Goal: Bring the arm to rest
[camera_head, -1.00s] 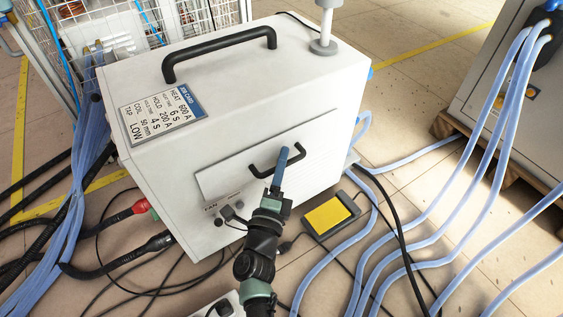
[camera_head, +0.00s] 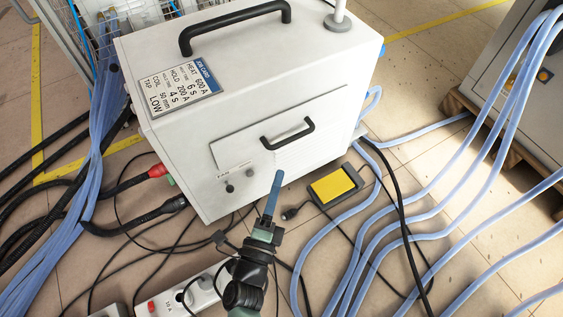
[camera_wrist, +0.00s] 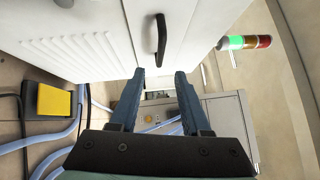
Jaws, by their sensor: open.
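My gripper (camera_head: 273,194) is in front of the white induction heater cabinet (camera_head: 240,90), below its front panel handle (camera_head: 287,134). In the wrist view my gripper (camera_wrist: 158,78) shows two blue fingers spread apart with nothing between them. The black handle (camera_wrist: 161,40) shows just beyond the fingertips in that view, apart from them. In the head view the fingers overlap into one blue shape. The front panel looks closed against the cabinet.
A yellow foot pedal (camera_head: 334,186) lies on the floor right of my arm. Blue hoses (camera_head: 400,225) and black cables run across the floor. A white power strip (camera_head: 185,291) lies near my arm at the lower left. A second cabinet (camera_head: 506,85) stands at right.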

